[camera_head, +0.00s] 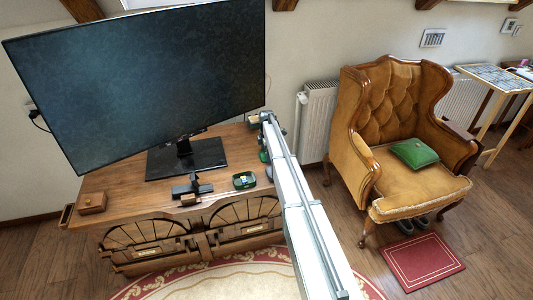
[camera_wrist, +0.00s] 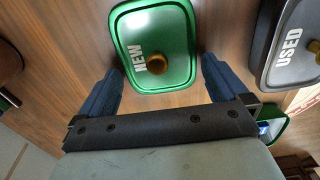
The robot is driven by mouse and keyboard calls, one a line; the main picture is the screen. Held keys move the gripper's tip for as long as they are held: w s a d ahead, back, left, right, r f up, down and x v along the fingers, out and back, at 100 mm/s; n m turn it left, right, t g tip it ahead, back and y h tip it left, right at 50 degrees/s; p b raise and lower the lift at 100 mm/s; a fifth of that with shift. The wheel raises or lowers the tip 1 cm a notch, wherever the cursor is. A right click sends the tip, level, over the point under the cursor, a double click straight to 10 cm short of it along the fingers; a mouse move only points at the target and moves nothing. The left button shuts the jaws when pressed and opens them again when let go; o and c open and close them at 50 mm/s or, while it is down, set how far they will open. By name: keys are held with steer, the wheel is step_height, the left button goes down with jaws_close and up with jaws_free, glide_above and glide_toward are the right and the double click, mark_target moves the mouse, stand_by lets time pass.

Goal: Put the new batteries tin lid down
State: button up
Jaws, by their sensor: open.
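The new batteries tin lid (camera_wrist: 172,25) is green and rounded-rectangular, with white NEW lettering and a brass-coloured knob (camera_wrist: 157,64). In the wrist view it lies over the wooden top, face up. My gripper (camera_wrist: 160,67) is open, its two blue fingers apart on either side of the lid's near part, with the knob between them. I see no finger closed on the lid. A green open tin (camera_head: 244,180) stands near the front edge of the wooden cabinet top; in the wrist view its corner shows at lower right (camera_wrist: 274,130). My arm hides much around the gripper in the head view.
A grey tin marked USED (camera_wrist: 285,65) lies right of the lid in the wrist view. A large monitor (camera_head: 150,80) stands on the cabinet (camera_head: 120,180). A black stand (camera_head: 190,187) and a small wooden box (camera_head: 92,202) are to the left. An armchair (camera_head: 400,135) stands at right.

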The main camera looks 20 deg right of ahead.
step_height(320, 180, up, 12)
stand_by(0.5)
